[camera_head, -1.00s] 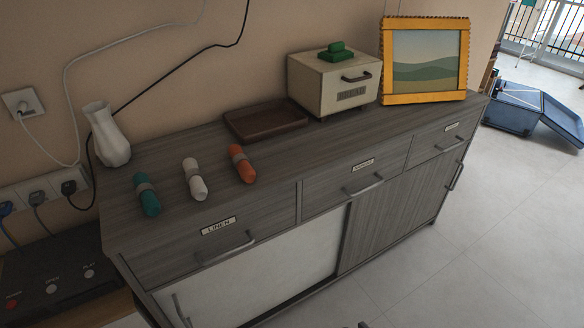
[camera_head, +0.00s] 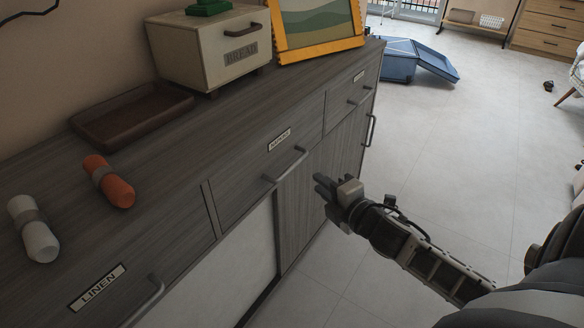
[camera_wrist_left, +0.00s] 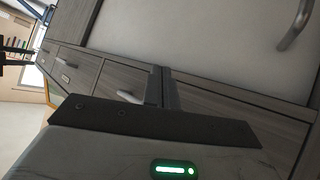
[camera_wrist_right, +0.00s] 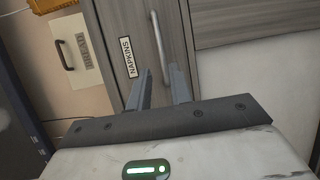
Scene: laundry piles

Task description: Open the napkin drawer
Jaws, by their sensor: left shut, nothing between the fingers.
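The napkin drawer (camera_head: 240,183) is the middle grey wood drawer of the sideboard and is closed. Its bar handle (camera_head: 286,165) runs along its front, and its small label reads NAPKINS in the right wrist view (camera_wrist_right: 130,57). My right gripper (camera_head: 320,187) is just right of and in front of this handle, apart from it. In the right wrist view its fingers (camera_wrist_right: 160,74) stand apart with nothing between them, and the handle (camera_wrist_right: 160,50) shows beyond them. My left gripper (camera_wrist_left: 162,72) shows only in the left wrist view, shut and empty, before the sideboard front.
The LINEN drawer (camera_head: 115,290) is at left, and another drawer (camera_head: 350,97) is at right. On top are an orange roll (camera_head: 112,184), a white roll (camera_head: 36,235), a brown tray (camera_head: 90,125), a bread box (camera_head: 185,60) and a picture frame (camera_head: 322,48).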

